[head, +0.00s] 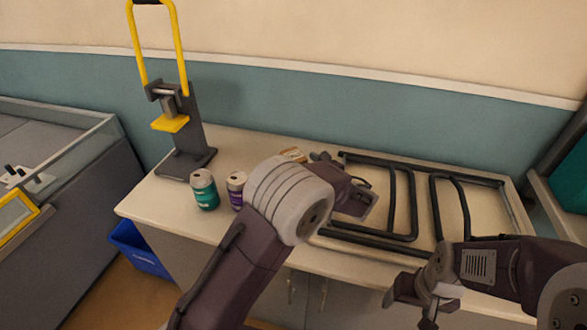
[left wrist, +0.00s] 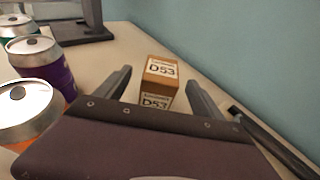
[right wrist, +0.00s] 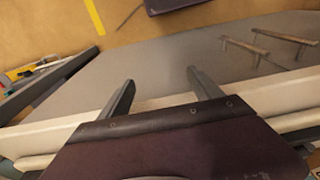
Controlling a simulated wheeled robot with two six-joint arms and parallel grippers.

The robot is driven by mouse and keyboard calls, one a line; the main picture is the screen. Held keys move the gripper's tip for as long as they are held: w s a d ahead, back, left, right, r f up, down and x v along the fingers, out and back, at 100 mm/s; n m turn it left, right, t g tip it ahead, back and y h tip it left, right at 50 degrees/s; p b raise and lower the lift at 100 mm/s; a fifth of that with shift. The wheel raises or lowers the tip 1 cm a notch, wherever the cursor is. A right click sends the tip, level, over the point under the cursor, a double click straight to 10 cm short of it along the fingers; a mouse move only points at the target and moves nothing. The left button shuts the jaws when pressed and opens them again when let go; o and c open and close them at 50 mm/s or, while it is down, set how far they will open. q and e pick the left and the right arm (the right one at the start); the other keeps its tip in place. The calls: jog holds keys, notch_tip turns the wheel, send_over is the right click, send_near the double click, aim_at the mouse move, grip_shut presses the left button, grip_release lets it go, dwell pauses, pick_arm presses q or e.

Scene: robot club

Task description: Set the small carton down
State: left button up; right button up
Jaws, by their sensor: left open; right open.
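The small carton (head: 293,155) is a brown box with white labels, standing on the counter near the wall. In the left wrist view the carton (left wrist: 160,70) shows a "D53" label on its top and near face. My left gripper (head: 325,160) is open, its two fingers on either side of the carton in that view, with gaps visible on both sides.
A green can (head: 204,190) and a purple can (head: 236,188) stand left of my left arm; an orange can (left wrist: 28,115) shows in the left wrist view. A yellow-handled press (head: 180,120) stands at the back left. A black tube frame (head: 400,240) covers the right side.

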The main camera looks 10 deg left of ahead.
aim_at(294, 158)
pick_arm(q)
jog(key=b+x, duration=0.1)
jog(key=x, duration=0.4)
jog(key=shift+w+f, duration=0.2)
jog(key=shift+w, duration=0.05)
jog(key=shift+s+r, duration=0.1)
jog(key=shift+s, duration=0.05)
jog(key=shift+c, duration=0.9)
jog(key=c, duration=1.5)
